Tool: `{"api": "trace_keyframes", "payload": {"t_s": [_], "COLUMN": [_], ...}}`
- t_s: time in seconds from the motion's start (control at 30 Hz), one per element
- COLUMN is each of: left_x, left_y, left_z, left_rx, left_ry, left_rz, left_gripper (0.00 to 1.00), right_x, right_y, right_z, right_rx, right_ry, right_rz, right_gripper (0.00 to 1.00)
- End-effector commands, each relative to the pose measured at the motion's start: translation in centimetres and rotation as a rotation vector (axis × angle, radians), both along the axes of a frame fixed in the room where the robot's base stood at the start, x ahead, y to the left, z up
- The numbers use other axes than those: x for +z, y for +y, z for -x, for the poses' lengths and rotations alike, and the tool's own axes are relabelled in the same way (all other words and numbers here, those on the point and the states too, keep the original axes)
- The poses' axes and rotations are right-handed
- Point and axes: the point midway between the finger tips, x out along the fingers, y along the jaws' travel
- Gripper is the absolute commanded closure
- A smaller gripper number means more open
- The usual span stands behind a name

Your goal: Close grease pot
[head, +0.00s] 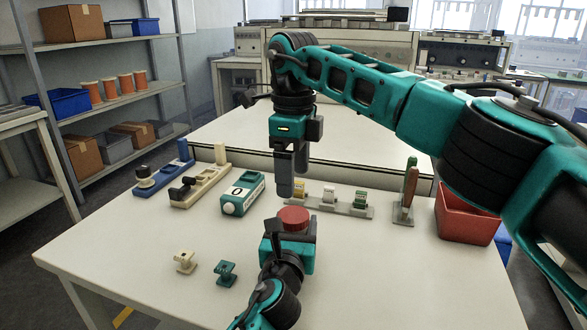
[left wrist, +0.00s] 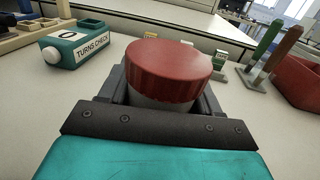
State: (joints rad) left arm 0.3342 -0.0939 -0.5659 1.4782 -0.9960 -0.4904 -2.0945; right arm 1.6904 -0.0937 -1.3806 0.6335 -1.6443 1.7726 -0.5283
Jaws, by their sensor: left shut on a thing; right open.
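The grease pot shows a pale body (left wrist: 165,103) with a ribbed red lid (head: 293,217) on top; the lid also fills the middle of the left wrist view (left wrist: 168,68). My left gripper (head: 290,238) is shut around the pot's body, below the lid, near the middle of the table. In the head view the gripper hides the body. I cannot tell how tightly the lid sits. My right gripper (head: 293,186) points down above the lid, open and empty, with its fingers clear of it. A teal box marked "0" and "TURNS CHECK" (head: 243,195) stands to the left.
A grey rack (head: 345,208) with small connectors stands behind the pot. A holder with upright tools (head: 405,212) and a red bin (head: 466,218) are at right. Cream (head: 185,262) and teal (head: 226,272) small pieces lie front left. The front right table is clear.

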Motion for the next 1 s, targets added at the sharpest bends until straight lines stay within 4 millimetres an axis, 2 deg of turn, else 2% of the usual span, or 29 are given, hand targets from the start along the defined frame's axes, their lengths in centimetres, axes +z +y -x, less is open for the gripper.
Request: {"api": "trace_keyframes", "payload": {"t_s": [0.2, 0.33, 0.7, 0.83, 1.0], "left_x": [0.0, 0.0, 0.0, 0.0, 0.0], "left_y": [0.0, 0.0, 0.0, 0.0, 0.0], "left_z": [0.0, 0.0, 0.0, 0.0, 0.0], "left_rx": [0.0, 0.0, 0.0, 0.0, 0.0], "left_ry": [0.001, 0.001, 0.001, 0.001, 0.001], "left_rz": [0.0, 0.0, 0.0, 0.0, 0.0], "left_gripper": [1.0, 1.0, 1.0, 1.0, 1.0], "right_x": [0.0, -0.8, -6.2, -7.4, -8.0], "right_y": [0.0, 0.0, 0.0, 0.0, 0.0], "right_z": [0.0, 0.0, 0.0, 0.0, 0.0], "right_rx": [-0.001, -0.001, -0.002, -0.002, -0.002], "right_ry": [0.0, 0.001, 0.001, 0.001, -0.001], "right_rz": [0.0, 0.001, 0.001, 0.001, 0.0], "right_gripper": [0.17, 0.17, 0.17, 0.17, 0.17]}}
